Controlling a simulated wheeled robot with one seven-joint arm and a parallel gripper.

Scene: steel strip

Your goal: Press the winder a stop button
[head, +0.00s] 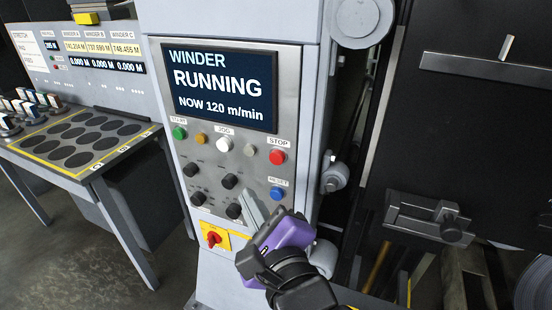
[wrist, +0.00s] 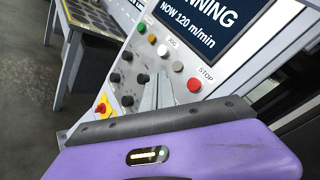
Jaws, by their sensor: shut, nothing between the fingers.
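The winder control panel (head: 205,190) faces me, with a screen (head: 220,85) reading WINDER RUNNING, NOW 120 m/min. The red stop button (head: 277,157) sits at the panel's right, under a STOP label. It also shows in the wrist view (wrist: 194,85), right of my fingertips. My gripper (head: 252,204) is shut and empty, its fingers pointing at the panel. In the head view the fingertips are below and left of the stop button, near the lower black knobs. I cannot tell whether they touch the panel. The panel shows no letter naming this winder.
A blue reset button (head: 277,193) is below the stop button. Green (head: 179,133), amber and white (head: 222,144) buttons share the upper row. A red rotary switch (head: 213,238) is on a yellow plate below. A roller (head: 335,176) juts out at right. A table (head: 80,140) stands left.

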